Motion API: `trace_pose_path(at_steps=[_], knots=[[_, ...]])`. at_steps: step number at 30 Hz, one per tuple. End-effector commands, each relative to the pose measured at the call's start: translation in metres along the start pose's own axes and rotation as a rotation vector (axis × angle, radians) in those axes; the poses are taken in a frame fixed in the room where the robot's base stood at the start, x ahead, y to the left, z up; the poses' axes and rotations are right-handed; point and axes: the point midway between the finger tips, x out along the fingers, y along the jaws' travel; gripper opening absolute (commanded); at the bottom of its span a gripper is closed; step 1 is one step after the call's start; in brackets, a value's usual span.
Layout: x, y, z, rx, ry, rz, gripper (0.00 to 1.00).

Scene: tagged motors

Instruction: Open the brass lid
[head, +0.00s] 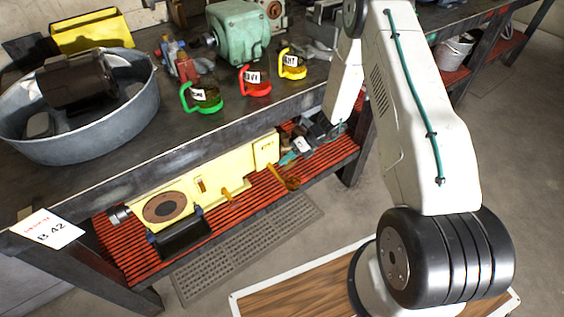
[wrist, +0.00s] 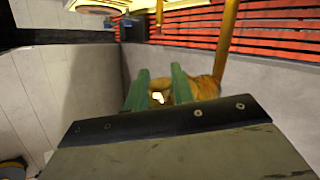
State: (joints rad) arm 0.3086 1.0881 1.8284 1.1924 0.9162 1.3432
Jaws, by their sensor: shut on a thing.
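My gripper (head: 291,157) reaches down beside the lower shelf in the head view. Its two green fingers (wrist: 160,84) show in the wrist view, shut on a rounded brass piece (wrist: 207,88). A brass rod (wrist: 229,38) rises from that piece. In the head view the brass rod and its rounded end (head: 291,183) stick out from the right part of a yellow machine (head: 205,181) on the shelf. The fingers hide part of the brass piece. I cannot tell which part is the lid, or whether it is open.
The shelf has red slats (head: 130,255). A grating (head: 245,245) lies on the floor.

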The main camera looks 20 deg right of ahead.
Motion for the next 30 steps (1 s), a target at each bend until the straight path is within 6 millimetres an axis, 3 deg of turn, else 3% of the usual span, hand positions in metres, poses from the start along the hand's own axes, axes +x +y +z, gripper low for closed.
trace_pose_path(at_steps=[16,17,18,30], knots=[[-0.004,-0.004,-0.001,0.022,0.010,-0.003,0.00],[-0.004,-0.004,-0.001,0.022,0.010,-0.003,0.33],[-0.004,-0.004,-0.001,0.022,0.010,-0.003,0.44],[-0.013,-0.004,0.000,0.021,0.008,-0.003,0.45]])
